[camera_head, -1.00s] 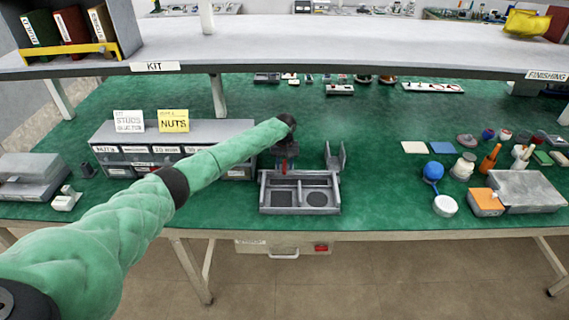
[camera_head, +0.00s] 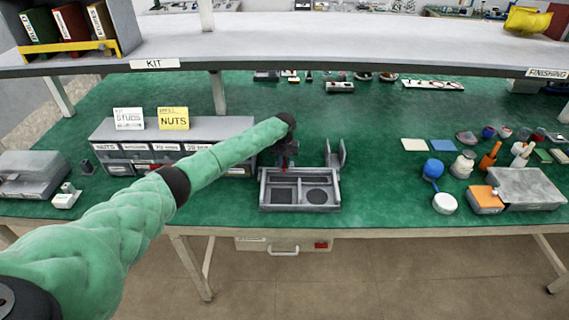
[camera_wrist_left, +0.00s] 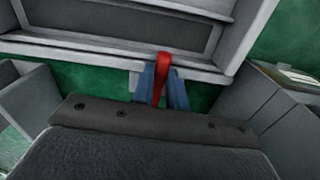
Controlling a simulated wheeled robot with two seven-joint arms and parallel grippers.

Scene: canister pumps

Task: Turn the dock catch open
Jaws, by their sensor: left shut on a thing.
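The dock (camera_head: 262,192) is a grey open frame with two compartments, near the table's front edge in the head view. Its frame (camera_wrist_left: 110,45) fills the top of the left wrist view. The red catch lever (camera_wrist_left: 162,70) stands at the dock's edge. My left gripper (camera_wrist_left: 157,88) is shut on this lever, with a blue-grey finger on each side of it. In the head view my left gripper (camera_head: 284,163) is at the dock's back left, small and dark; the lever's angle is hard to tell there. My right gripper is in neither view.
A grey bracket (camera_head: 335,155) stands up behind the dock on the right. A grey bin unit (camera_head: 225,127) with labelled drawers is to the left. Jars, tools and a grey box (camera_head: 530,190) are on the right. Green table (camera_head: 375,190) is clear between.

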